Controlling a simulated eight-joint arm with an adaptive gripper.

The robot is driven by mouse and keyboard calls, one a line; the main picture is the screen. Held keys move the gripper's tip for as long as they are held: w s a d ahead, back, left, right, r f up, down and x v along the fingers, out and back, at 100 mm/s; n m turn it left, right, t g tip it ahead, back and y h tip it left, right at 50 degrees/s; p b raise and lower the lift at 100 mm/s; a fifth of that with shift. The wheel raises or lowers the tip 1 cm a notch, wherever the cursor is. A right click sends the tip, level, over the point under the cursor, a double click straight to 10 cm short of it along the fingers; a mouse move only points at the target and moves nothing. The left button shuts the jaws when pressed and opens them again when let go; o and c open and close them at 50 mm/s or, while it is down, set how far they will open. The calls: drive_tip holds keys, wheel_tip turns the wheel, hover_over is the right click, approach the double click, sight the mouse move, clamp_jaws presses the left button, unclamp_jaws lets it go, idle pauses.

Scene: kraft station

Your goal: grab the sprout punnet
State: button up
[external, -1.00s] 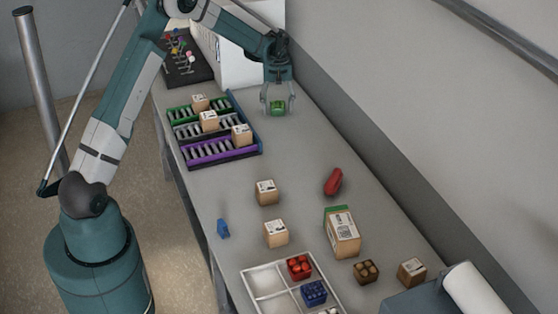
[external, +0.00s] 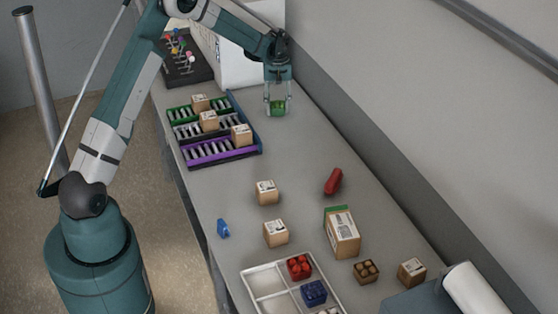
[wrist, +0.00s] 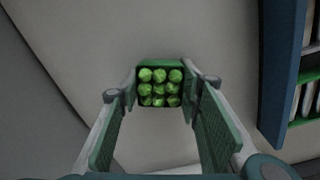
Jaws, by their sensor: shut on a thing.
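The sprout punnet (external: 278,107) is a small green box at the far end of the table, near the wall. In the wrist view the punnet (wrist: 160,88) shows from above, with rows of round green sprouts in it. My gripper (external: 277,108) points down over it and is shut on it, with one finger on each side. In the wrist view the fingertips of my gripper (wrist: 160,92) sit at the punnet's left and right sides. The punnet appears to be at table level; I cannot tell whether it touches the table.
A sorting rack (external: 262,150) with several lanes and cartons stands left of the punnet. A white box (external: 238,62) is behind it. The wall runs close on the right. Cartons, a red object (external: 333,181) and a white tray (external: 262,309) lie nearer the front.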

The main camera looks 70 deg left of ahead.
sight(278, 103)
drive_tip(key=shift+r, duration=4.95)
